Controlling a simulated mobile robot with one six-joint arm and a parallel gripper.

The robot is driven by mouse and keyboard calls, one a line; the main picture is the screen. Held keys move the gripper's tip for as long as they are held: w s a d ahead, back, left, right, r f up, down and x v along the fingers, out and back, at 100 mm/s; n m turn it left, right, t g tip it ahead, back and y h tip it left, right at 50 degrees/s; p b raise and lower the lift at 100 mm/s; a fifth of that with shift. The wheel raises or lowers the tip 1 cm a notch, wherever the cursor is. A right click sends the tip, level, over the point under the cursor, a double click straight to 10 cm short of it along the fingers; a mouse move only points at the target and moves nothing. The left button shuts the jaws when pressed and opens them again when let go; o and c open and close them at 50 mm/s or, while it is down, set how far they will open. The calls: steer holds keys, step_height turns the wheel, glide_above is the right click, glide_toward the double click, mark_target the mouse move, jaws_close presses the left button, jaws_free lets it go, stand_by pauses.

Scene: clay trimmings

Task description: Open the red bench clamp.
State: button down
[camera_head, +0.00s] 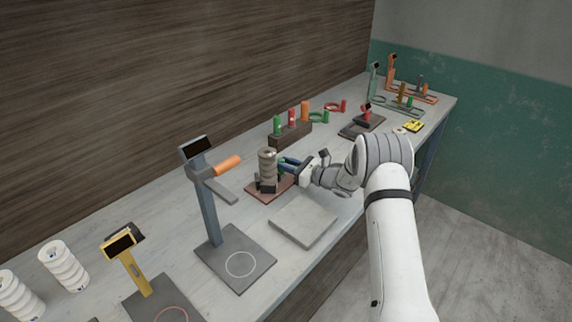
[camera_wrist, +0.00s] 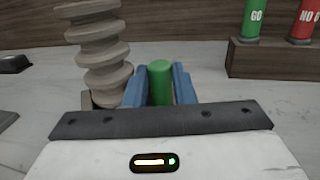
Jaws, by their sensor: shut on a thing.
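A dull red base plate (camera_head: 258,195) with dark blocks on it, which looks like the red bench clamp, lies on the bench. A ribbed beige clay piece (camera_head: 267,166) stands upright on it and also shows at upper left in the wrist view (camera_wrist: 101,45). My gripper (camera_head: 288,163) reaches in from the right, close beside the clay piece. In the wrist view its blue fingers are shut on a green cylindrical handle (camera_wrist: 159,82). The handle's lower end and its joint to the clamp are hidden.
A dark wooden block (camera_head: 290,136) with green, red and orange plugs stands behind. A grey slab (camera_head: 303,222) lies in front, and a grey stand with an orange handle (camera_head: 229,165) is to the left. More fixtures crowd the bench's far end.

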steer(key=w+d+b, duration=0.2)
steer(key=shift+w+d, duration=0.15)
steer(key=shift+w, duration=0.25)
steer(key=shift+d+r, duration=0.1)
steer(key=shift+r, duration=0.1)
steer(key=c, duration=1.7)
jaws_free()
steer(key=shift+o, duration=1)
steer(key=shift+w+f, duration=0.1)
steer(key=shift+w, duration=0.05)
